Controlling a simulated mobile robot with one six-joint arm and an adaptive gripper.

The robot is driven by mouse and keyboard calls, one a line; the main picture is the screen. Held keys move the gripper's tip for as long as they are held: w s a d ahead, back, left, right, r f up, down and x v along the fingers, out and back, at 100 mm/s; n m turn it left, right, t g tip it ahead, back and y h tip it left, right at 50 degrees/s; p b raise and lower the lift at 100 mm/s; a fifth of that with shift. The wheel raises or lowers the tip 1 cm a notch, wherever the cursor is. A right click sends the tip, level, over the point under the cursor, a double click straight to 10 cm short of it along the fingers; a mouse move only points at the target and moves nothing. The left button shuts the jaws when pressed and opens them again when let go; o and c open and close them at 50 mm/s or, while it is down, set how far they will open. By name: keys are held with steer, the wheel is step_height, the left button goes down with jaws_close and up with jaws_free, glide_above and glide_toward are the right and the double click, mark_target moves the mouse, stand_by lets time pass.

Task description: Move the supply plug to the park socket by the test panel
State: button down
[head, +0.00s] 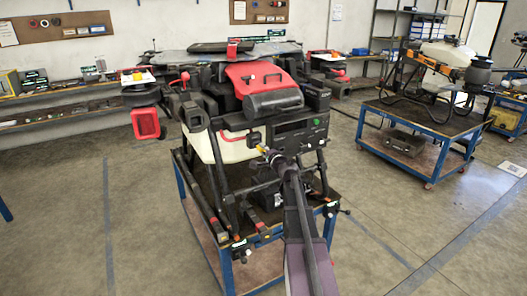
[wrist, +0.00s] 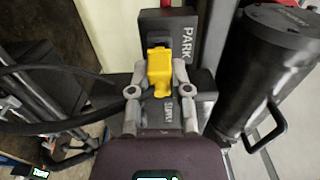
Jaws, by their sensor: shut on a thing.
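The yellow supply plug (wrist: 159,73) is between the two grey fingers of my gripper (wrist: 160,88), which is shut on it. Its upper end overlaps a dark block marked PARK (wrist: 166,28), the park socket's block. I cannot tell whether the plug is seated in the socket or just in front of it. More lettering, partly hidden, shows below the plug. In the head view a little of the yellow plug (head: 262,149) shows at my gripper (head: 270,155), left of the dark test panel (head: 300,138) with a green light.
A thick black cable (wrist: 60,127) runs left from near the plug. A black cylinder with a handle (wrist: 285,70) stands close on the right. The drone (head: 250,85) rests on a blue-framed cart (head: 226,270). Another cart (head: 425,120) stands right; open floor lies left.

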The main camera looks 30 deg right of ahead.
steer(key=shift+w, duration=0.85)
steer(key=shift+c, duration=2.4)
jaws_free()
steer(key=shift+s, duration=0.2)
steer(key=s, duration=1.1)
steer(key=shift+s, duration=0.35)
